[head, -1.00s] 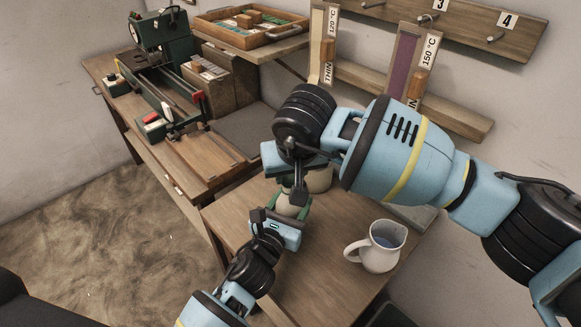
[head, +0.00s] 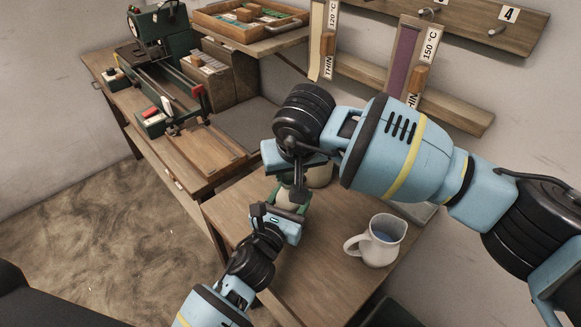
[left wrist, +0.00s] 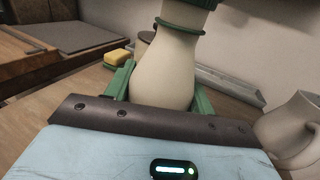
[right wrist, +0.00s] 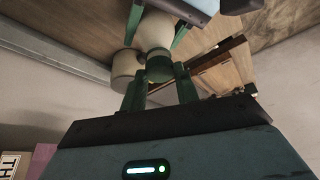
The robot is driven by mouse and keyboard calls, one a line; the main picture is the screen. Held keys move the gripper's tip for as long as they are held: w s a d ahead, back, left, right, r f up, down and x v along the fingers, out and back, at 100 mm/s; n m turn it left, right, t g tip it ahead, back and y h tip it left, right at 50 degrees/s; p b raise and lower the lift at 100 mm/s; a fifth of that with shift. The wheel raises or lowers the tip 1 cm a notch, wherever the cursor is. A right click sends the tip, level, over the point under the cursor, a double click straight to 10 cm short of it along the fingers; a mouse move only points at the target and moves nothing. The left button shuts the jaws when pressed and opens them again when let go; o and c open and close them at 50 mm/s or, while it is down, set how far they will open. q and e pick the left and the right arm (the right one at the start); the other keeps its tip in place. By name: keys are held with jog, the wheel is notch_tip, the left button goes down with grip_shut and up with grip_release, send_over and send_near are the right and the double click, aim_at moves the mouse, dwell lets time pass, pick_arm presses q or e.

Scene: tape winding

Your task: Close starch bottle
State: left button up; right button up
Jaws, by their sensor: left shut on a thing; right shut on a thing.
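The starch bottle (head: 291,206) is pale cream and stands upright on the near table, mostly hidden by my arms in the head view. My left gripper (head: 283,211) is shut around its body. In the left wrist view the bottle (left wrist: 163,75) sits between the green fingers, with a green ring around its neck and a green part at the top edge. My right gripper (head: 296,180) is above the bottle, pointing down. In the right wrist view its fingers are shut on the green cap (right wrist: 160,69), which is at the bottle's mouth. I cannot tell how tightly the cap sits.
A pale pot (head: 320,176) is just behind the bottle. A yellow sponge (left wrist: 118,57) lies behind it. A green machine (head: 165,75) stands on the far bench. The table front is clear.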

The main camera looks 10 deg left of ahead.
jog(key=shift+f, duration=0.25)
jog(key=m, duration=0.1)
jog(key=m+h, duration=0.1)
jog(key=m, duration=0.1)
jog(key=m+h, duration=0.1)
jog(key=m, duration=0.1)
jog(key=shift+a+t, duration=0.3)
jog(key=m+h, duration=0.1)
jog(key=m, duration=0.2)
jog(key=shift+a+m, duration=0.15)
jog(key=shift+m, duration=0.15)
jog(key=m+g+h, duration=0.1)
jog(key=m+h, duration=0.1)
jog(key=m, duration=0.2)
jog(key=shift+a, duration=0.1)
jog(key=o, duration=0.9)
